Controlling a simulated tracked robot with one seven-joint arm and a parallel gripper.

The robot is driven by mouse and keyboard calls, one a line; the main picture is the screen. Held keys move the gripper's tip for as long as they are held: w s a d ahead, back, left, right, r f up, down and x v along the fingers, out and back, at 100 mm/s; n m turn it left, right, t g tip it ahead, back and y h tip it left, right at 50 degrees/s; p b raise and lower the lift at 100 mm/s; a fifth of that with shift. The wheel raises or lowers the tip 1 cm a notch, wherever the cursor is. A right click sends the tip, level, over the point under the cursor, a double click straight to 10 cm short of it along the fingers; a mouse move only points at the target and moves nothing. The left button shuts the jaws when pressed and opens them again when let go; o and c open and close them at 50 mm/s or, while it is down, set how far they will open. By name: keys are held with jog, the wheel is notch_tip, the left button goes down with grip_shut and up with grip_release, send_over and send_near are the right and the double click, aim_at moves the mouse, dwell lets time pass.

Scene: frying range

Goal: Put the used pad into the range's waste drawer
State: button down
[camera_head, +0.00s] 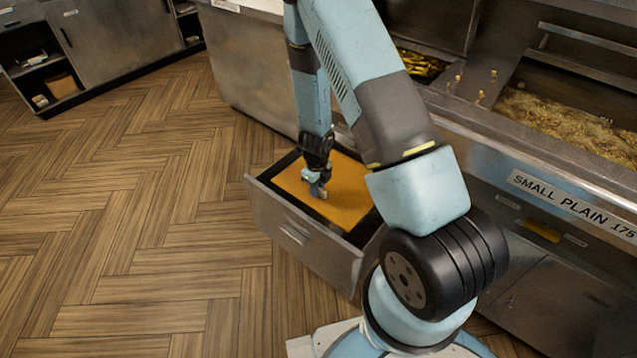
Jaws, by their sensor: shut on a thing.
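The used pad is a flat orange-yellow sheet (350,205) within the walls of the open waste drawer (300,238), seen from above. A dark strip of the drawer's inside shows along its left and front edges. My gripper (319,191) points down over the pad and is shut on it near the pad's middle. I cannot tell whether the pad rests on the drawer's floor.
The frying range (500,150) stands behind and to the right, with oily vats (575,120) and a "SMALL PLAIN 175" label (573,203). The wooden floor (130,220) at left is clear. Cabinets (120,45) stand at the far left.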

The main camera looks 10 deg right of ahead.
jog(key=shift+f, duration=13.9)
jog(key=c, duration=1)
grip_release()
notch_tip(320, 180, up, 14)
jog(key=shift+f, duration=0.15)
